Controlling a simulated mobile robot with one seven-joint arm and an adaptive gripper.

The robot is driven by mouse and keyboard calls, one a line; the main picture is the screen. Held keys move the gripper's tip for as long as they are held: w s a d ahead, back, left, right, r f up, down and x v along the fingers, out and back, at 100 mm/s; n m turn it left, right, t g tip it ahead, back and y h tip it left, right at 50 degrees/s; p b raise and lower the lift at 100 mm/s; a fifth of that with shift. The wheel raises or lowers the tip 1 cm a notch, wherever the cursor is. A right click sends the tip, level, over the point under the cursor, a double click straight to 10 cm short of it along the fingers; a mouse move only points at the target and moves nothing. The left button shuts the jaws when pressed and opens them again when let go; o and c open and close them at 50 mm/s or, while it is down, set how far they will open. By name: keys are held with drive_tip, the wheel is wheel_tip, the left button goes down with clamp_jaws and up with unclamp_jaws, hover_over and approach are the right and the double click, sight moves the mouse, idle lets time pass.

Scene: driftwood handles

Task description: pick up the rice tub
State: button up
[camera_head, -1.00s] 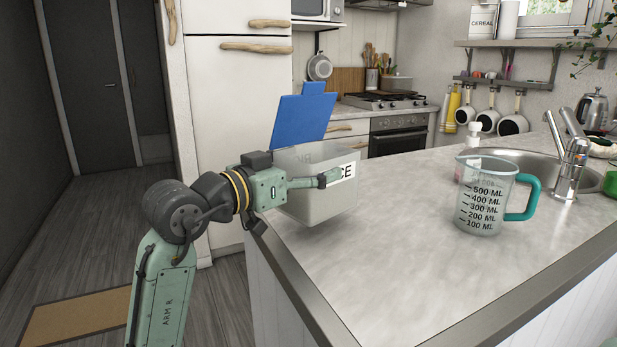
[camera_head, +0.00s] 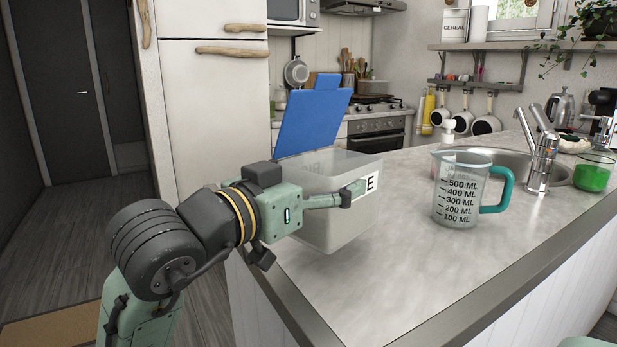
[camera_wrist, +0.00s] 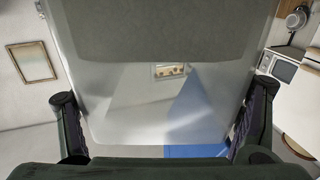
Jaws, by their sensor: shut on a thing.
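The rice tub (camera_head: 335,232) is a translucent box with a white label, of which only the end "E" shows past my finger. Its blue lid (camera_head: 314,122) stands open at the back. My gripper (camera_head: 350,192) is shut on the tub, with one finger across the labelled side. In the wrist view the tub (camera_wrist: 150,80) fills the space between both fingers. The tub is over the near left end of the counter (camera_head: 400,270); I cannot tell whether its base touches the top.
A clear measuring jug (camera_head: 455,205) with a teal handle stands to the right. Behind it are a sink and tap (camera_head: 541,160), and a green-filled container (camera_head: 592,173). The counter between the tub and the jug is clear.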

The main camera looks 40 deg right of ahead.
sight(342, 186)
drive_tip(key=shift+s+a+r, duration=0.15)
drive_tip(key=shift+s+a, duration=0.1)
drive_tip(key=shift+s, duration=0.8)
drive_tip(key=shift+s+a+r, duration=0.1)
drive_tip(key=shift+s+a, duration=0.1)
drive_tip(key=shift+s, duration=0.85)
